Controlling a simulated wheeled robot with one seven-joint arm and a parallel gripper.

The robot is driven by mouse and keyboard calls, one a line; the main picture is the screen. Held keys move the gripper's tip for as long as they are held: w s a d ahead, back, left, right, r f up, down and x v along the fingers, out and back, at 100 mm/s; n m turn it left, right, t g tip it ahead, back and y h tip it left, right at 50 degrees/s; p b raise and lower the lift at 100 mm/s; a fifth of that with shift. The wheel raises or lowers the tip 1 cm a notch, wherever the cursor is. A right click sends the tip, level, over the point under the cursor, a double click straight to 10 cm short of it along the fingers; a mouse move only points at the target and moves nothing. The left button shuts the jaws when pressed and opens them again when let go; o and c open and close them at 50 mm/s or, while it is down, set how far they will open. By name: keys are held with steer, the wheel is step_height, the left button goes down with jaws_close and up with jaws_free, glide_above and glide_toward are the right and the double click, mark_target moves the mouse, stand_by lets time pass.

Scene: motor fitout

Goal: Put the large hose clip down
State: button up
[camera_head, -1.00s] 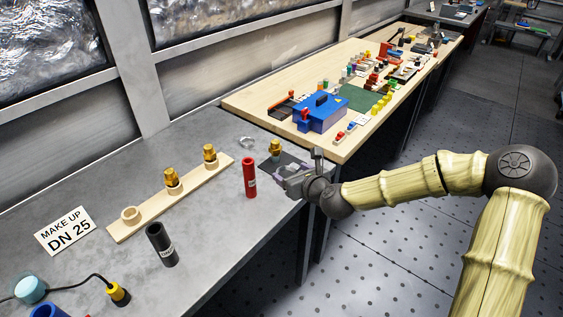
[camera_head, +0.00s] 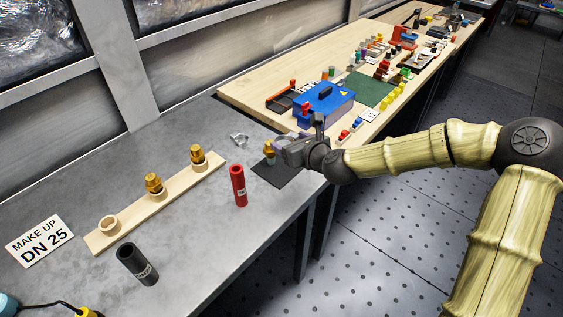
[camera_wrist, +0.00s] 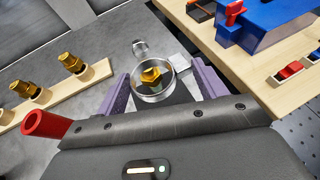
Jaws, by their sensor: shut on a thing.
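My gripper (camera_head: 288,150) is over the right end of the grey bench. In the wrist view, its purple fingers (camera_wrist: 160,88) stand on both sides of a silver ring-shaped hose clip (camera_wrist: 150,97) and are shut on it. A brass fitting (camera_wrist: 150,76) shows through the ring; I cannot tell whether the clip is around it or above it. In the head view this fitting (camera_head: 268,151) stands upright on a dark mat (camera_head: 272,172), just left of my gripper. The held clip is hard to make out there. Another silver clip (camera_head: 239,139) lies on the bench behind.
A red cylinder (camera_head: 238,187) stands left of the mat, and a black one (camera_head: 136,264) nearer. A wooden strip (camera_head: 131,224) holds two brass fittings. A blue toolbox (camera_head: 323,103) sits on the wooden bench behind.

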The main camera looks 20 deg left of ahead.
glide_above(289, 175)
step_height(289, 175, down, 6)
steer(key=shift+s+f, duration=0.1)
stand_by(0.4)
steer(key=shift+f+b, duration=0.4)
steer(key=shift+f, duration=1.5)
steer(key=shift+a+f, duration=0.1)
steer(key=o, duration=0.9)
steer(key=shift+o, duration=0.2)
